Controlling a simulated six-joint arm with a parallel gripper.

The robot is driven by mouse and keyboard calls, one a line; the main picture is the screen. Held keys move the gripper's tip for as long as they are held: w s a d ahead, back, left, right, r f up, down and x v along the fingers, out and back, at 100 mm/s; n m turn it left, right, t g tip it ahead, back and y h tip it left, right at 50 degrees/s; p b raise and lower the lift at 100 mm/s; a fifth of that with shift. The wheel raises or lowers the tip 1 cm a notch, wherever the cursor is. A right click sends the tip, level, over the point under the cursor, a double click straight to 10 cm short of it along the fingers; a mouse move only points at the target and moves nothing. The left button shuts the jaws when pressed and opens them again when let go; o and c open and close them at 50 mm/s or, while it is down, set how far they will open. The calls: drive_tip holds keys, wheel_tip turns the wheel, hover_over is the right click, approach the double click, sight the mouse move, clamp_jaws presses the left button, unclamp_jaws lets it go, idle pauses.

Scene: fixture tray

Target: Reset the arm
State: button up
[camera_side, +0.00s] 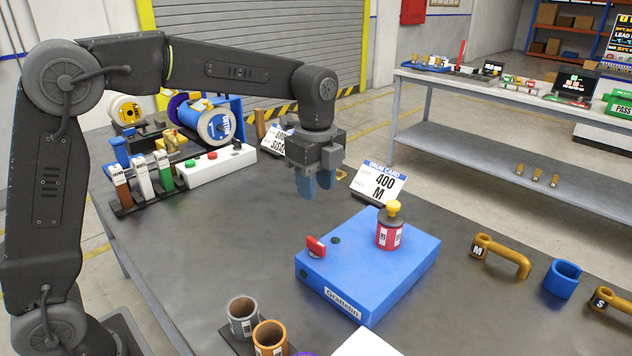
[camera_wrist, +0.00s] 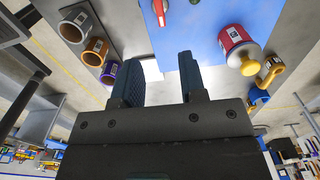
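My gripper (camera_side: 316,182) hangs in the air above the grey table (camera_side: 220,240), behind the blue fixture box. Its blue fingers point down. In the wrist view my gripper (camera_wrist: 163,75) shows two fingers apart with nothing between them. The blue box (camera_side: 370,262) carries a red cylinder (camera_side: 390,234) with a yellow knob on top and a red switch handle (camera_side: 316,246). The red cylinder (camera_wrist: 236,42) and the red handle (camera_wrist: 159,12) also show in the wrist view. The gripper touches none of these.
A grey cup (camera_side: 242,318) and an orange cup (camera_side: 270,338) stand at the front. Gold handles (camera_side: 500,256) and a blue ring (camera_side: 562,279) lie right. A card sign (camera_side: 378,184) stands close to the gripper. Spools (camera_side: 212,124) and a white button box (camera_side: 207,164) are at left.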

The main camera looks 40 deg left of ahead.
drive_tip(key=s+a+r+n+t, duration=0.2)
drive_tip(key=s+r+n+t, duration=0.15)
drive_tip(key=s+n, duration=0.6)
drive_tip(key=s+a+f+n+t, duration=0.1)
drive_tip(key=s+f+n+t, duration=0.1)
drive_tip(key=s+n, duration=0.6)
drive_tip(key=s, duration=0.5)
drive_tip(key=shift+s+a+f+n, duration=0.3)
drive_tip(key=shift+s+f+n, duration=0.05)
